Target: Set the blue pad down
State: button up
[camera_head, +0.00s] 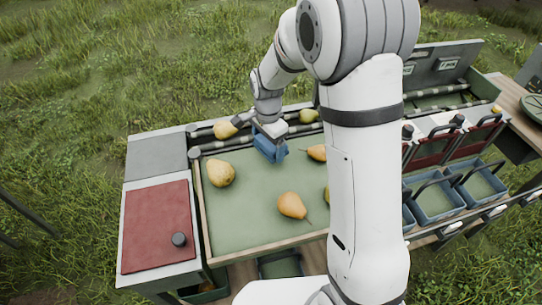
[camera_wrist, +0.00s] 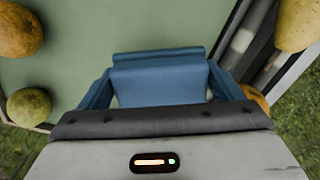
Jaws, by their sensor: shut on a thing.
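The blue pad (camera_head: 266,149) is a small blue block in my gripper (camera_head: 272,144), over the far part of the green sorting tray (camera_head: 240,225). The wrist view shows the blue pad (camera_wrist: 160,82) from above, spanning between the two jaws of my gripper (camera_wrist: 160,92), which are shut on it. Green tray surface shows beyond the pad. I cannot tell whether its underside touches the tray. A yellow pear (camera_head: 220,173) lies to the left of the pad, and an orange pear (camera_head: 317,153) lies close on its right.
Another orange pear (camera_head: 292,206) lies nearer the front. Pears (camera_head: 226,130) also lie along the far rail. A red panel with a black knob (camera_head: 158,228) is at the left. Blue bins (camera_head: 433,203) stand at the right. My arm hides part of the tray.

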jog(key=shift+f, duration=2.2)
jog(key=shift+s, duration=0.1)
jog(key=shift+f, duration=0.25)
jog(key=o, duration=0.9)
jog(key=shift+r, duration=0.1)
jog(key=shift+r, duration=0.1)
